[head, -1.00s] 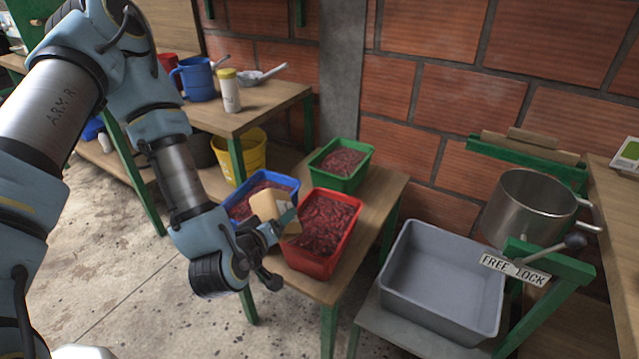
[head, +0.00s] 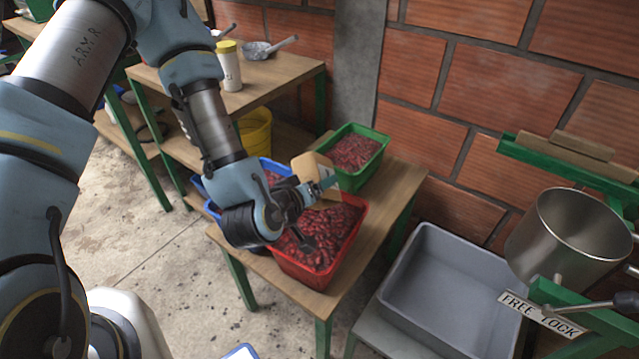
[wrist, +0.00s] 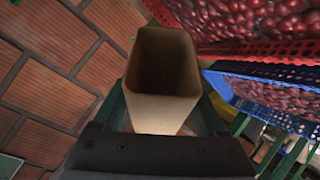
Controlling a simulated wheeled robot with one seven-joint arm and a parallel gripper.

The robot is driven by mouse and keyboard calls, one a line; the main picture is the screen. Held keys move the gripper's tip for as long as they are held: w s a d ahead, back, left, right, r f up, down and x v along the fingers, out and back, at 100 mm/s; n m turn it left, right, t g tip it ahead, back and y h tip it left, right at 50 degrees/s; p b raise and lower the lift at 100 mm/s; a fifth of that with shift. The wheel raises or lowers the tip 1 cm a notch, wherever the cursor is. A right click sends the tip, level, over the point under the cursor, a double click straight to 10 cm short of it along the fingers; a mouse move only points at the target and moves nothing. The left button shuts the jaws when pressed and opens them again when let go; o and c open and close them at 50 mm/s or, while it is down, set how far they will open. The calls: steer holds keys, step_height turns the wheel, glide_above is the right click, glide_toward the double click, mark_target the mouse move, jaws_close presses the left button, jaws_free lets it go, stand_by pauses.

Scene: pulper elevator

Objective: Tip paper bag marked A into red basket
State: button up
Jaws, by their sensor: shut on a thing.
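My gripper (head: 314,190) is shut on a tan paper bag (head: 311,172) and holds it above the bench, over the far left part of the red basket. In the wrist view the bag (wrist: 159,85) shows its open mouth. Its inside is dark and I see no contents in it. The mark on the bag is not readable. The red basket (head: 305,277) stands on a wooden bench and holds many dark red cherries. Its rim also shows in the wrist view (wrist: 262,50). My wrist and the bag hide part of the basket's left and far side.
A green basket (head: 352,177) of cherries stands behind the red one. A blue basket (head: 208,208), mostly hidden by my arm, is at left. A grey tub (head: 452,290) and a metal pot (head: 568,240) are at right, near a "FREE LOCK" lever. A brick wall is behind.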

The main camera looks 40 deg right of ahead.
steer(key=shift+w+d+n+g+y, duration=0.15)
steer(key=shift+w+n+g+y, duration=0.15)
steer(key=shift+w+g+y, duration=0.15)
steer(key=shift+w+d+f+b, duration=0.15)
steer(key=shift+f+b, duration=0.35)
steer(key=shift+b, duration=0.3)
steer(key=b, duration=0.4)
steer(key=shift+w+f+g+y, duration=0.1)
steer(key=shift+w+g+y, duration=0.05)
steer(key=shift+g+y, duration=0.15)
